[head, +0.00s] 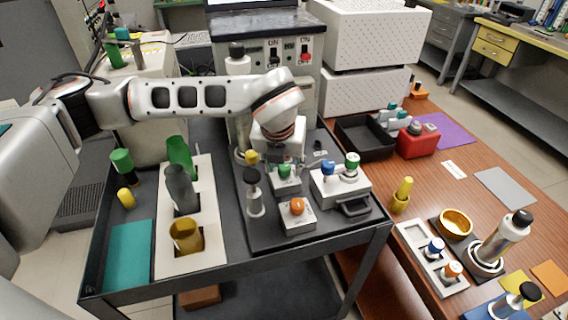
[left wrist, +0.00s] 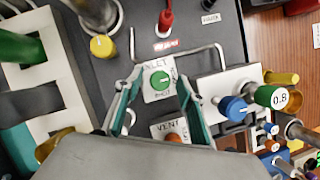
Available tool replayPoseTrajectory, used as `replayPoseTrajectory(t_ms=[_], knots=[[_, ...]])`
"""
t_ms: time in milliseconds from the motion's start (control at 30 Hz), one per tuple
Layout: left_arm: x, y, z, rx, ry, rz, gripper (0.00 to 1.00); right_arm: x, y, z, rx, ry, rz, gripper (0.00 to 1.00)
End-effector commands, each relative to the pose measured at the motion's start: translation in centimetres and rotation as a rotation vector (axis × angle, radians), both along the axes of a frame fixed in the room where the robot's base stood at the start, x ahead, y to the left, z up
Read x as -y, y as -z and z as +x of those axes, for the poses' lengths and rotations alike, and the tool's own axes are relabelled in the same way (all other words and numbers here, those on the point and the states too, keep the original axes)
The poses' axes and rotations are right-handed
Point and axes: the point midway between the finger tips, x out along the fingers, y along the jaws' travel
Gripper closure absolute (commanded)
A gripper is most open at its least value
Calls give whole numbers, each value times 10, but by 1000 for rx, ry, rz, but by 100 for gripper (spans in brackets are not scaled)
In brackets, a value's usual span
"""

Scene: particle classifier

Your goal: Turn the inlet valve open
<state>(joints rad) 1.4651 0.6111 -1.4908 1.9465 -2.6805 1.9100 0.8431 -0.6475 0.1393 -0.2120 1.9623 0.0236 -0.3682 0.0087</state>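The inlet valve is a green knob (left wrist: 160,80) on a small white block (left wrist: 150,95) lettered INLET, in the middle of the left wrist view. The green knob also shows in the head view (head: 285,170), on the dark cart panel just below my left gripper (head: 280,152). In the left wrist view my left gripper (left wrist: 160,88) is open, with one teal finger on each side of the knob. The fingers look apart from the knob; their height above it is hard to tell. A white mark shows on the knob. My right gripper is in neither view.
An orange vent knob (head: 297,206) sits close in front of the inlet block. A box with blue and green knobs (head: 340,184) stands to its right. A black-topped post (head: 254,192) stands to its left. A rack with cylinders (head: 205,262) lies further left.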

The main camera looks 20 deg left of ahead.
Motion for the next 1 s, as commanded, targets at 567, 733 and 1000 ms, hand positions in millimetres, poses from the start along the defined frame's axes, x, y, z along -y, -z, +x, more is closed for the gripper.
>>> replayPoseTrajectory(t_ms=[567,733,1000], knots=[[3,-41,-14,8,2,-1,61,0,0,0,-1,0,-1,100],[4,-73,-28,6,2,-1,61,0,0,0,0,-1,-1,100],[6,-106,-42,3,1,0,61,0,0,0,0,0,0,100]])
